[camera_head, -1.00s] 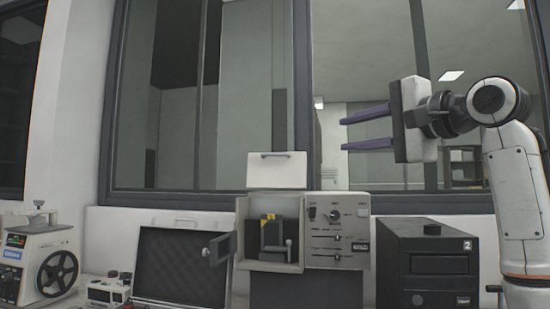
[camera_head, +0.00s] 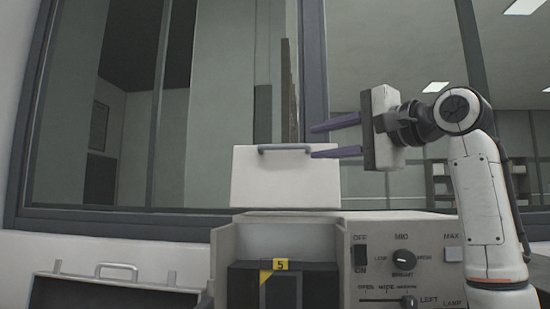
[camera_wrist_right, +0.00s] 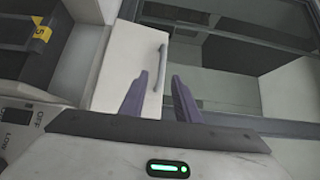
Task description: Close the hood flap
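The hood flap (camera_head: 285,185) is a pale panel with a grey bar handle (camera_head: 284,148) along its top edge. It stands raised above the open front of the press housing (camera_head: 228,262). In the right wrist view the flap (camera_wrist_right: 125,68) and its handle (camera_wrist_right: 161,67) lie just beyond the fingers. My right gripper (camera_head: 335,139) has its two purple fingers apart, pointing left, beside the flap's upper right corner. In the right wrist view the gripper (camera_wrist_right: 159,92) shows a gap between its fingers with nothing held. My left gripper is not in view.
A dark block with a yellow tag (camera_head: 280,266) sits inside the housing. A control panel (camera_head: 405,262) with knobs and sliders is at its right. An open case (camera_head: 115,290) stands at lower left. A window frame (camera_head: 313,60) rises behind.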

